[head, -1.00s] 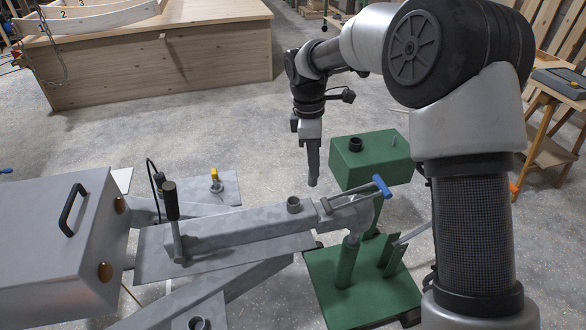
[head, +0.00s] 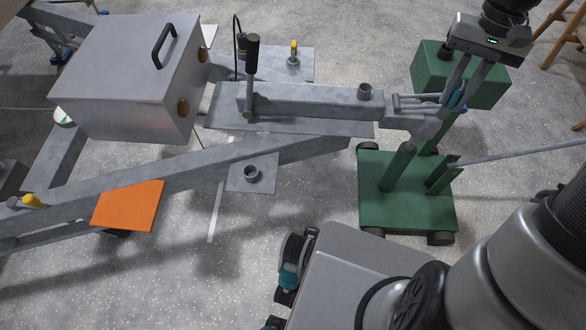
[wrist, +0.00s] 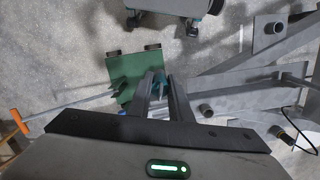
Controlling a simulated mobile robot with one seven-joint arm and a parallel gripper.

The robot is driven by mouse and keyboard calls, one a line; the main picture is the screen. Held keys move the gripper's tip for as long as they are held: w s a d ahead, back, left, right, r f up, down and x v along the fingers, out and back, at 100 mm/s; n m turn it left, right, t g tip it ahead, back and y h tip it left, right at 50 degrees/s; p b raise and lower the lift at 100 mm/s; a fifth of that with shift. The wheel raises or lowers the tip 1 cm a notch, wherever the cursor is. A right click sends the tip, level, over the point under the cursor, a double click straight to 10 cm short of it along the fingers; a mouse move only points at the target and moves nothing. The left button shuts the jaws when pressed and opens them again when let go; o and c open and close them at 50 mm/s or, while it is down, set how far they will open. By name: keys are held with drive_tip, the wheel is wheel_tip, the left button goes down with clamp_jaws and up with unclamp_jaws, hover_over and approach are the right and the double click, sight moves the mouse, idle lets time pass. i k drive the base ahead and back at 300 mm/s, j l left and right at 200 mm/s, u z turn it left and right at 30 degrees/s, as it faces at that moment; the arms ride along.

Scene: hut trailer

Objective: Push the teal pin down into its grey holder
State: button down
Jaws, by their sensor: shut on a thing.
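The teal pin (head: 459,99) is at the grey hitch coupler (head: 425,122) at the right end of the trailer's drawbar. My gripper (head: 454,101) points down over the coupler, with its fingers shut around the pin. In the wrist view, the teal pin (wrist: 158,84) shows between the two fingers (wrist: 161,96). The fingers hide much of the pin, and I cannot tell how deep it sits in its grey holder.
A green wheeled stand (head: 408,205) supports the coupler, with a green box (head: 478,85) behind it. An upright black-handled lever (head: 251,62) and an open grey collar (head: 365,92) are on the drawbar. An orange plate (head: 128,205) is at left. Floor is clear at lower left.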

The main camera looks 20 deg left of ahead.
sight(253, 167)
drive_tip(key=k+u, duration=0.1)
drive_tip(key=u, duration=0.35)
drive_tip(key=k+l+u, duration=0.1)
drive_tip(key=u, duration=0.35)
drive_tip(key=k+u, duration=0.15)
drive_tip(key=u, duration=0.3)
drive_tip(key=i+l+u, duration=0.2)
drive_tip(key=i+u, duration=0.3)
drive_tip(key=k, duration=0.1)
